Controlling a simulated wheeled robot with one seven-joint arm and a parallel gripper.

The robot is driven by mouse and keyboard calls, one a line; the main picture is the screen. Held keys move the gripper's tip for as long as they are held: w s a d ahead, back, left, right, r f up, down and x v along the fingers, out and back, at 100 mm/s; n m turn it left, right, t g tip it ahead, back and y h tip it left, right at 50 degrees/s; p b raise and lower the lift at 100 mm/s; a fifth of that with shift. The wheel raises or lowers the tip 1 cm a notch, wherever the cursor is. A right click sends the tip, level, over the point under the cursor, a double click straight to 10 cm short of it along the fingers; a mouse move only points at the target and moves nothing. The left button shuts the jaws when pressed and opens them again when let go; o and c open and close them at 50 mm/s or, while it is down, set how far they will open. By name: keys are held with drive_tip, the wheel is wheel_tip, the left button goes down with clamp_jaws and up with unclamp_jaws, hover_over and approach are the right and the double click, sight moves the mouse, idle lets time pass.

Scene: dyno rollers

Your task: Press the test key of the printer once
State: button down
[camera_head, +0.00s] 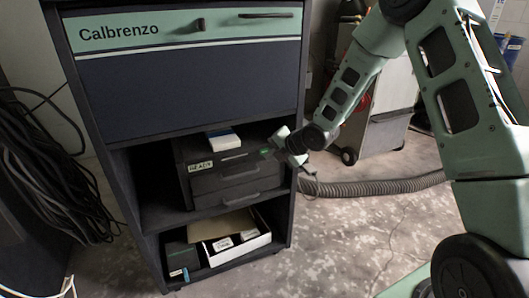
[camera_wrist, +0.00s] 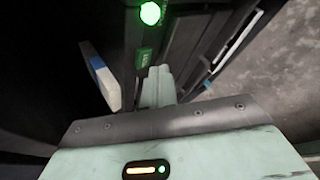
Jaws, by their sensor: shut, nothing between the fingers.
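The dark printer (camera_head: 228,170) sits on the middle shelf of the cabinet, its front facing out. My gripper (camera_head: 280,140) is shut and empty at the printer's upper right front corner. In the wrist view the shut fingertips (camera_wrist: 158,74) point at the printer's front. Just beyond them is a small green rectangular key (camera_wrist: 144,58) with lettering too small to read. A round green light (camera_wrist: 150,13) glows farther along the same panel; a green glow also shows in the head view. I cannot tell whether the fingertips touch the key.
The Calbrenzo cabinet (camera_head: 190,90) encloses the printer, its side wall close to my gripper. A white and blue box (camera_head: 223,139) lies on the printer. The lower shelf holds an open white box (camera_head: 236,247). A grey hose (camera_head: 375,187) and black cables (camera_head: 40,165) lie nearby.

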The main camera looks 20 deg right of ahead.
drive_tip(key=shift+w, duration=0.1)
drive_tip(key=shift+w, duration=0.3)
drive_tip(key=shift+w, duration=0.35)
idle(0.6)
drive_tip(key=shift+s, duration=0.8)
drive_tip(key=shift+s+b, duration=0.1)
drive_tip(key=shift+b, duration=0.2)
drive_tip(key=s+b, duration=0.1)
drive_tip(key=s, duration=0.3)
drive_tip(key=shift+s+b, duration=0.3)
drive_tip(key=shift+s, duration=0.1)
idle(0.4)
